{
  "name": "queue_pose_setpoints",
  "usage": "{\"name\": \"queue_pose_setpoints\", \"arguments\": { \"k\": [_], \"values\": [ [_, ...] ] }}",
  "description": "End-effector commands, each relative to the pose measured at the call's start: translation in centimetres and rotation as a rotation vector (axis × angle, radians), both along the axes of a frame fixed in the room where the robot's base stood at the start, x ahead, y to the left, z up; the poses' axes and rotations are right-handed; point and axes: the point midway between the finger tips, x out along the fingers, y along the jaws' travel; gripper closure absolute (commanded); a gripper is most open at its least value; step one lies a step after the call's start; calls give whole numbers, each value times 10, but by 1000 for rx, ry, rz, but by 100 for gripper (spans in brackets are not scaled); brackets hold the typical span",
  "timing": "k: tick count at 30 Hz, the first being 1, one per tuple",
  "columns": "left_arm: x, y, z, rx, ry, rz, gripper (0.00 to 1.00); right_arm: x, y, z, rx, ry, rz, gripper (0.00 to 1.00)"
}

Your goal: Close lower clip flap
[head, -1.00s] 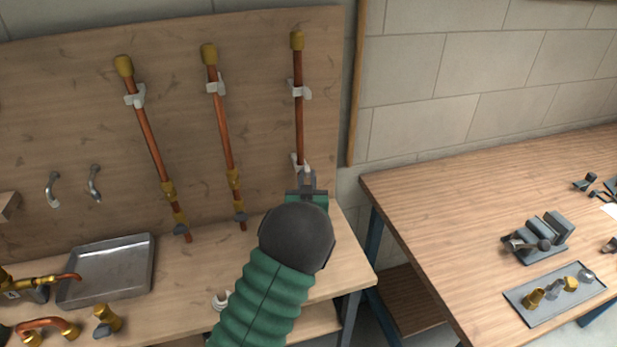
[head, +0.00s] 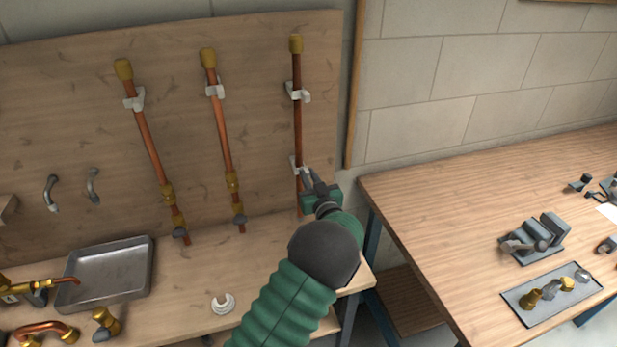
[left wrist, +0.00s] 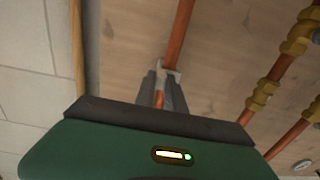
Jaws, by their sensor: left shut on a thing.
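The rightmost copper pipe (head: 298,120) stands upright against the wooden board, with a brass cap on top. Its white lower clip (head: 296,164) is partly hidden by my left gripper (head: 306,174), which reaches it from the lower right. In the left wrist view, the left gripper (left wrist: 164,86) has its two grey fingers close together at the clip (left wrist: 171,68), with the pipe (left wrist: 180,38) running up beyond. The fingers are shut on the clip's flap, which they mostly cover, so its exact angle cannot be told. The white upper clip (head: 297,92) sits higher on this pipe.
Two more clipped copper pipes (head: 222,130) stand to the left. A metal tray (head: 105,272) and a white ring-like part (head: 223,304) lie on the bench. A second table (head: 430,200) with fittings is at the right.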

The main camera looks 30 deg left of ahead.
Motion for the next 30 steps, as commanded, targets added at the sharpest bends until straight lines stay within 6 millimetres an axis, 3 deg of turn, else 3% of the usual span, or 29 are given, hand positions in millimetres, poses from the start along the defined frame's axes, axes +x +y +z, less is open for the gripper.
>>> {"name": "queue_pose_setpoints", "arguments": {
  "k": [5, 6, 10, 23, 30],
  "values": [
    [1, 2, 6, 8, -9, 1, 100, 0, 0, 0, 0, 0, 0, 100],
    [1, 2, 6, 8, -9, 0, 82, 0, 0, 0, 0, 0, 0, 100],
    [1, 1, 4, 5, -7, -1, 65, 0, 0, 0, 0, 0, 0, 100],
    [-5, -7, 1, 0, -1, -4, 64, 0, 0, -1, 0, 0, 0, 100],
    [-42, -54, 0, 1, -1, -8, 64, 0, 0, -4, 0, 0, 0, 100]
  ]
}}
